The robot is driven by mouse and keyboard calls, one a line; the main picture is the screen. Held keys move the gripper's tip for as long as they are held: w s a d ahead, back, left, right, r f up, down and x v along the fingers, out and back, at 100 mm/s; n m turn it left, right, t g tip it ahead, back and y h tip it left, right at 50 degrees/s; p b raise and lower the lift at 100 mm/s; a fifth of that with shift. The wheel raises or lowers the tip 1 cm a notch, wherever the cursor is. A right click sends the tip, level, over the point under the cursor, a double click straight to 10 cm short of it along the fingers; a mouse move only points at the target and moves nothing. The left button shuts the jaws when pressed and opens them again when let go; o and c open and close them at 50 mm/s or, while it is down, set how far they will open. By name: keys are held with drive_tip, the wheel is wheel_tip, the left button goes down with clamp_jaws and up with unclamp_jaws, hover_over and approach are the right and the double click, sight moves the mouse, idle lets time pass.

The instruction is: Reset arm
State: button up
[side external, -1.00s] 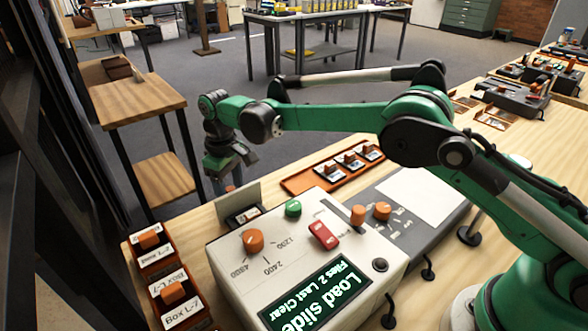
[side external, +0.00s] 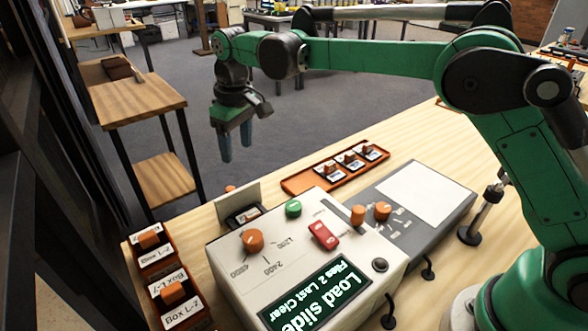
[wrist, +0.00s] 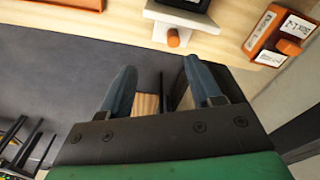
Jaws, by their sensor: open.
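My gripper (side external: 222,150) is raised in the air beyond the far edge of the table. Its two blue-grey fingers point down in the side external view. In the wrist view, the fingers of my gripper (wrist: 160,70) stand apart with nothing between them. The white machine (side external: 330,250) stands on the table in front of it, its screen (side external: 315,293) reading "Load slide" and "Files 2 Last Clear". A slide holder (side external: 243,214) with a dark slide sits at the machine's far left side, below my gripper and apart from it.
An orange tray (side external: 290,186) with several slides lies behind the machine. Boxes labelled L-7 (side external: 188,319) stand at the table's left. A grey panel with a white sheet (side external: 426,195) adjoins the machine. A wooden shelf (side external: 140,105) stands at the left. The air around my gripper is clear.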

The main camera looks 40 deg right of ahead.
drive_tip(key=s+d+r+m+t, duration=0.2)
drive_tip(key=s+d+r+t, duration=0.1)
drive_tip(key=s+d+r, duration=0.5)
drive_tip(key=s+d+f+m+t, duration=0.2)
drive_tip(key=s+f, duration=0.4)
drive_tip(key=s, duration=0.5)
drive_tip(key=shift+d+m+t, duration=0.3)
drive_tip(key=shift+d+t, duration=0.3)
drive_tip(key=shift+d, duration=0.05)
drive_tip(key=shift+s+f, duration=0.1)
drive_tip(key=shift+o, duration=1.1)
